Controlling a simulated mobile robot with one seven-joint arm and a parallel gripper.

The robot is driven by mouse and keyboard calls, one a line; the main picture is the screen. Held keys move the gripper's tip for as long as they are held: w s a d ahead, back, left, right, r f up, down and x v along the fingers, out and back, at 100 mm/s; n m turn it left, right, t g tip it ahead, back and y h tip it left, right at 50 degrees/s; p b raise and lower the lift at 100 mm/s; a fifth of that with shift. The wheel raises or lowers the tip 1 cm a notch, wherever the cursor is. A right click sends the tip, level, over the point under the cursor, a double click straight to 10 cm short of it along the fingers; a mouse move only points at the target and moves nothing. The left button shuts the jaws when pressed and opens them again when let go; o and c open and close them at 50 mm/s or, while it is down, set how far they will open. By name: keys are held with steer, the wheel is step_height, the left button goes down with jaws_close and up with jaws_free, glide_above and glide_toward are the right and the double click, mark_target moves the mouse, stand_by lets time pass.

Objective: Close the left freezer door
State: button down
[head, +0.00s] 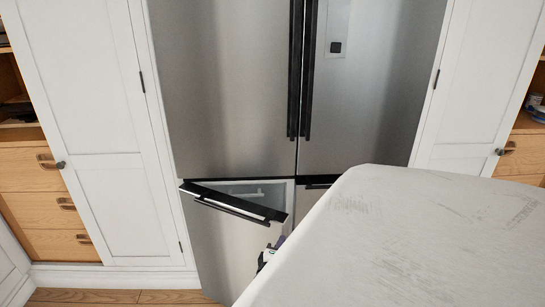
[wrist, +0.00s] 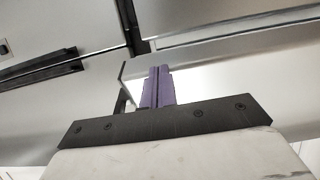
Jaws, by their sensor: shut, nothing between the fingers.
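The left freezer door (head: 222,250) is the lower left steel door of the fridge. It stands ajar, its free right end swung out from the body, and a strip of pale interior (head: 250,188) shows above its dark top edge. Its dark bar handle (head: 236,208) runs along the top of its front. My gripper (head: 277,243) is low by the door's free right end, mostly hidden behind my white arm. In the wrist view its purple fingers (wrist: 157,86) are together and empty, with steel surfaces beyond. Whether they touch the door I cannot tell.
The upper left fridge door (head: 225,90) and upper right fridge door (head: 375,90) are shut, with long dark vertical handles. The right freezer door is mostly hidden by my arm. White cabinets (head: 100,130) flank the fridge. Wooden floor (head: 110,297) shows at lower left.

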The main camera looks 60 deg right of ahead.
steer(key=w+d+n+t+y+b, duration=0.2)
steer(key=d+t+b, duration=0.4)
steer(key=d, duration=1.2)
steer(key=shift+w+d+n+y, duration=0.15)
steer(key=shift+w+n+y, duration=0.25)
steer(key=shift+w+n, duration=0.6)
steer(key=shift+s+n+t, duration=0.2)
steer(key=shift+n+t, duration=0.1)
